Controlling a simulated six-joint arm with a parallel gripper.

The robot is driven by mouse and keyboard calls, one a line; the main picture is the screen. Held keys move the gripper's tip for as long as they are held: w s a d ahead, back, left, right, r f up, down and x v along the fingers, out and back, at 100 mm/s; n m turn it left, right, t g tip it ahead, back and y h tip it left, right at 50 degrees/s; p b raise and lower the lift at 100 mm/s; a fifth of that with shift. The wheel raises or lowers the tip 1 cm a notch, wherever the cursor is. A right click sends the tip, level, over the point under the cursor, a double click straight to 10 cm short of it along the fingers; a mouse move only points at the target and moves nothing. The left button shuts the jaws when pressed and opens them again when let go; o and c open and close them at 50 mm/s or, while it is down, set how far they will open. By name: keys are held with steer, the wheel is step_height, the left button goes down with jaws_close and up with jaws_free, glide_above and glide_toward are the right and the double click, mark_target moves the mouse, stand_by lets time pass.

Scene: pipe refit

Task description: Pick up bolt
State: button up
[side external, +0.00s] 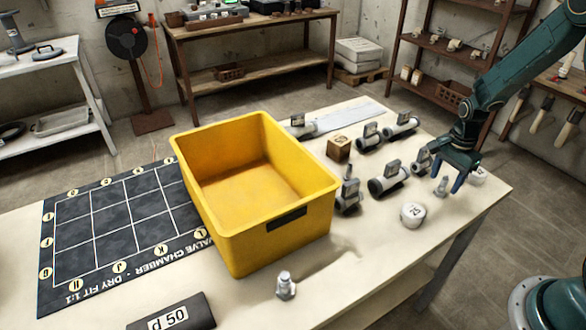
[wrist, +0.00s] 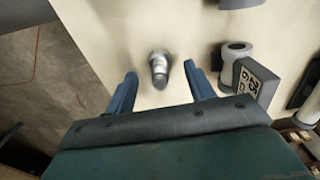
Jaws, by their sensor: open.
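A grey metal bolt (side external: 441,187) stands on the table near its right end, just below my gripper in the side view. In the wrist view the bolt (wrist: 159,68) shows between the fingertips, apart from both. My gripper (side external: 447,179) is open and empty, pointing down; its two blue fingers (wrist: 160,80) also show in the wrist view. A second, similar bolt (side external: 285,286) stands at the table's front edge, far from my gripper.
A grey pipe fitting with a label (wrist: 255,82) stands close to the right finger. A white round piece (side external: 412,215) lies in front of my gripper. Several pipe fittings (side external: 389,181) stand between it and the yellow crate (side external: 280,236). The table's right edge is near.

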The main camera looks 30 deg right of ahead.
mark_target(440, 192)
steer(key=shift+f, duration=1.3)
steer(key=shift+c, duration=0.2)
steer(key=c, duration=1.1)
